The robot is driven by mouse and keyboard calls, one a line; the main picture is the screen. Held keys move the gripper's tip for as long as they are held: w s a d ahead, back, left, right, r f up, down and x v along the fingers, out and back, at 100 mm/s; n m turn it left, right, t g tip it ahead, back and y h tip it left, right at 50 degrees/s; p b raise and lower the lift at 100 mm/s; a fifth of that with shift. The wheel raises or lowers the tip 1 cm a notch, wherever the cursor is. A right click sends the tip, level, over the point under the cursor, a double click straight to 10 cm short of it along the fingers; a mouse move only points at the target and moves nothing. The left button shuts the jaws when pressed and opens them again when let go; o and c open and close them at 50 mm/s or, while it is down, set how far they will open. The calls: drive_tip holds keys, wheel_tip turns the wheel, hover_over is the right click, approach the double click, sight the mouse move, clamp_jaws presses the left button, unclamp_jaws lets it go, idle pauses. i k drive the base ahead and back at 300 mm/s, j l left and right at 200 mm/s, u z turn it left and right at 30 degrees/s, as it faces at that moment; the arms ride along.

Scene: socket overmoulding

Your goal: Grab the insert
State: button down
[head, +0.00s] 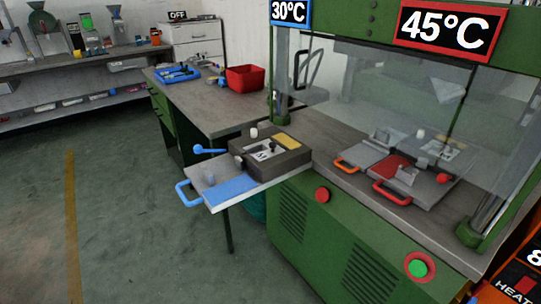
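My gripper is not in view. I cannot tell for certain which part is the insert. A dark grey-brown mould block (283,165) sits at the left end of the green machine's bench, with a metal piece (262,150) and a yellow patch on top. A light plate with a blue handle (184,197) and a blue patch (230,189) sticks out in front of it, past the bench edge. Behind the clear guard lie plates with an orange handle (345,165) and a red handle (390,195), with small metal parts (407,174) on them.
The green machine (310,240) has a clear guard (390,90), a red button (322,195) and a green button (418,268). A workbench (215,110) behind holds a blue tray (178,74) and a red bin (245,78). The green floor at left is clear.

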sight(264, 149)
drive_tip(key=j+z, duration=0.2)
drive_tip(key=z, duration=0.2)
drive_tip(key=i+j+z, duration=0.1)
drive_tip(key=z, duration=0.25)
drive_tip(key=j+z, duration=0.6)
drive_tip(key=j, duration=0.8)
drive_tip(key=j+z, duration=0.25)
drive_tip(key=j, duration=0.75)
drive_tip(key=i+j, duration=0.15)
drive_tip(key=j, duration=0.25)
